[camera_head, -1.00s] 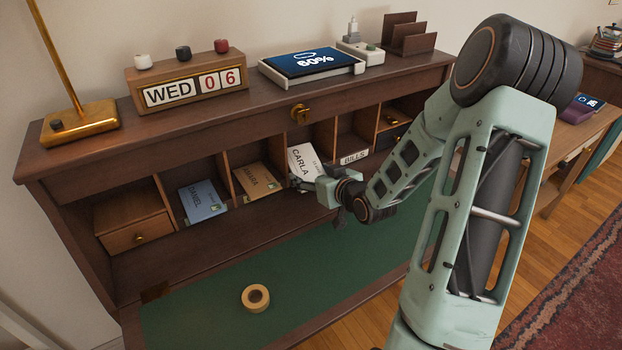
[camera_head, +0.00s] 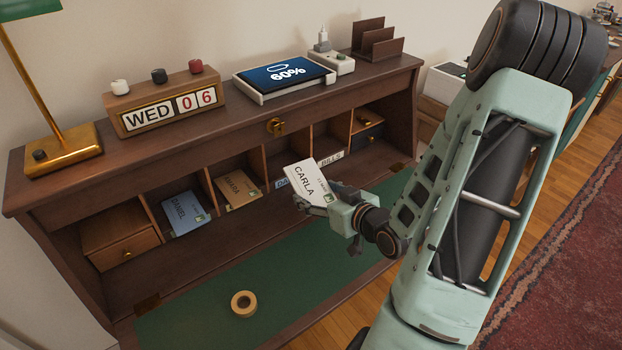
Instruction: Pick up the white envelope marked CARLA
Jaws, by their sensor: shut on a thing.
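The white envelope marked CARLA (camera_head: 306,182) is in my gripper (camera_head: 318,205), in front of the desk's pigeonholes. It is tilted, with its printed face towards the camera. My gripper is shut on its lower edge and holds it clear of the compartments, above the green desk surface. The envelope hides part of the compartment behind it, where a bit of a blue label (camera_head: 282,183) shows.
A blue DANIEL envelope (camera_head: 184,214) and a brown envelope (camera_head: 239,190) stand in compartments to the left. A BILLS label (camera_head: 331,159) marks one to the right. A tape roll (camera_head: 244,304) lies on the green writing surface (camera_head: 200,310), which is otherwise clear.

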